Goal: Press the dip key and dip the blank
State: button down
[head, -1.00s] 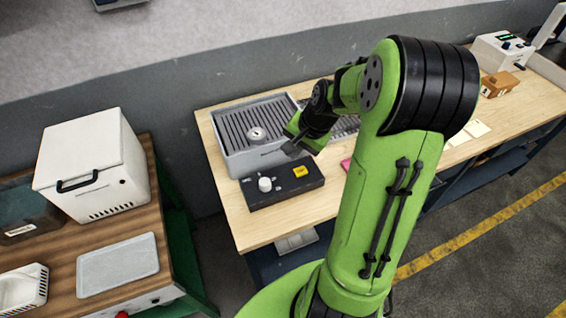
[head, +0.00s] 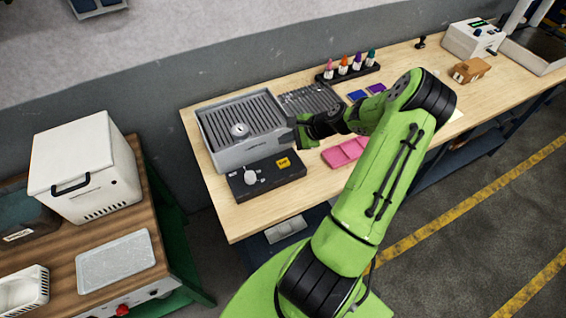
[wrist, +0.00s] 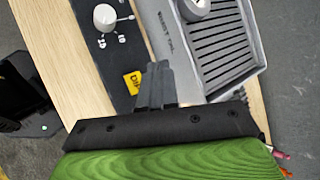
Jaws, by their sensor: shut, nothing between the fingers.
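The yellow dip key (head: 284,162) sits on the right of a black control panel (head: 262,184), beside a white knob (head: 251,177). Behind the panel stands a grey machine with a slatted top (head: 236,156). A round metal piece (head: 239,130), perhaps the blank, lies on the slats. My gripper (wrist: 156,82) is shut and empty. In the wrist view its fingertips appear just right of the key, between it and the machine. Whether they touch anything I cannot tell.
A pink tray (head: 343,152) lies right of the panel, partly behind my arm. Coloured bottles in a black rack (head: 349,73) and blue and purple pads (head: 357,96) stand behind. A wooden block (head: 471,69) and white device (head: 473,38) are far right. Bare bench shows before the panel.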

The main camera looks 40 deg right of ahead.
aim_at(286, 164)
notch_tip(286, 164, down, 9)
jog(key=b, duration=0.6)
jog(key=shift+r, duration=0.2)
dwell(1.4)
jog(key=shift+f, duration=0.35)
jog(key=shift+f+b, duration=0.45)
jog(key=shift+b, duration=0.05)
dwell(0.4)
jog(key=shift+r, duration=0.1)
jog(key=shift+r+p, duration=0.8)
notch_tip(286, 164, up, 5)
jog(key=p, duration=0.4)
jog(key=shift+r, duration=0.15)
